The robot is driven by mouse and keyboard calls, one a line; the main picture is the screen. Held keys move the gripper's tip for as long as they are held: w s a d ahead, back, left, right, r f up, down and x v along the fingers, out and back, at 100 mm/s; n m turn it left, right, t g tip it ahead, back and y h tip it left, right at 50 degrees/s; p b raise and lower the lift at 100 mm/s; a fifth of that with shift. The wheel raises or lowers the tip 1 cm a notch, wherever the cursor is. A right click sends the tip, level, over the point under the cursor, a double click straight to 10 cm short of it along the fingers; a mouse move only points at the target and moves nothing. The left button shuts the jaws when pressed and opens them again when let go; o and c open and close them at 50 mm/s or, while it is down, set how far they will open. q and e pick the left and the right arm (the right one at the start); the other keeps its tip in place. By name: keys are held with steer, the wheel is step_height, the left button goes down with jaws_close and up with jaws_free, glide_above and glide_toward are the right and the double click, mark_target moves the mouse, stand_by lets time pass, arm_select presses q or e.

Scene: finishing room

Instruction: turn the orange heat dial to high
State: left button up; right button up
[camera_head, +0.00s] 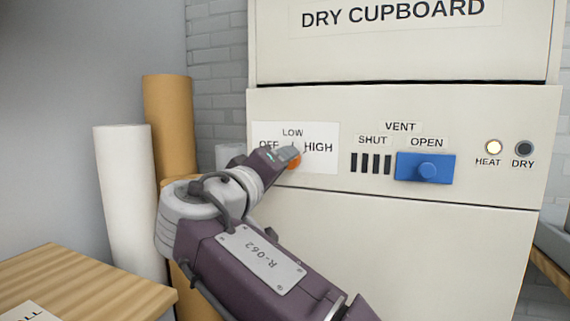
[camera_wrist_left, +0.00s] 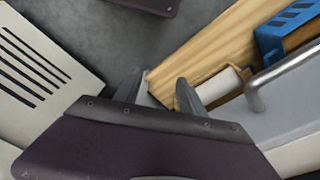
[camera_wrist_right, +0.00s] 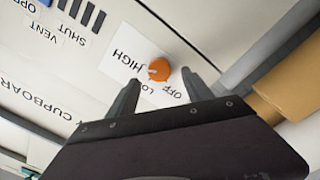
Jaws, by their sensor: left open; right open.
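The orange heat dial (camera_head: 294,162) is on the white label plate (camera_head: 322,160) of the dry cupboard's panel, with OFF to its left, LOW above and HIGH to its right. My right gripper (camera_head: 287,157) is in front of it and hides part of it. In the right wrist view the dial (camera_wrist_right: 160,70) lies between and beyond the open fingertips (camera_wrist_right: 160,82). A white mark on it faces the side between LOW and HIGH; contact with the fingers is not clear. My left gripper (camera_wrist_left: 160,82) is open and empty, away from the panel.
A blue vent slider (camera_head: 425,168) is under OPEN. The HEAT lamp (camera_head: 494,147) is lit; the DRY lamp (camera_head: 524,149) is dark. White (camera_head: 130,200) and tan (camera_head: 168,125) rolls stand left of the cupboard. A wooden table (camera_head: 80,285) is at lower left.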

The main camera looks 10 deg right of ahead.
steer(key=v, duration=0.4)
steer(key=shift+s+a, duration=0.15)
steer(key=shift+s, duration=0.15)
steer(key=shift+f, duration=0.1)
